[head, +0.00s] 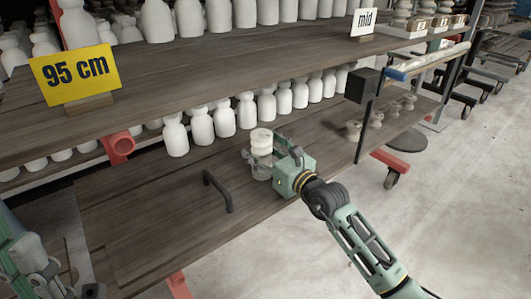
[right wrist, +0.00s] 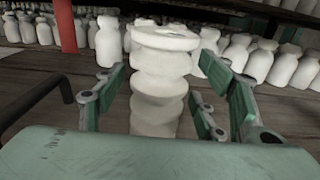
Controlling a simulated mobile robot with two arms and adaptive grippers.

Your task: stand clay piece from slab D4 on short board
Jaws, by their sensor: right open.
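A pale ribbed clay piece (head: 261,143) stands upright on the lower dark wooden board (head: 150,236), right of a black handle (head: 218,190). My right gripper (head: 262,165) is open around its lower part. In the right wrist view the clay piece (right wrist: 160,80) is between the spread fingers of my right gripper (right wrist: 165,92); its foot is hidden behind the green palm. I cannot tell whether the fingers touch it. My left gripper (head: 40,270) is partly in view at the lower left edge; its jaws do not show clearly. No slab label D4 is readable.
Rows of white bottles (head: 222,120) stand behind the piece, under the upper shelf (head: 210,67). A yellow "95 cm" sign (head: 74,73) and a white "mid" sign (head: 364,21) stand on that shelf. Small ribbed pieces (head: 376,117) stand farther right, past a dark post (head: 365,130). The board's front left is clear.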

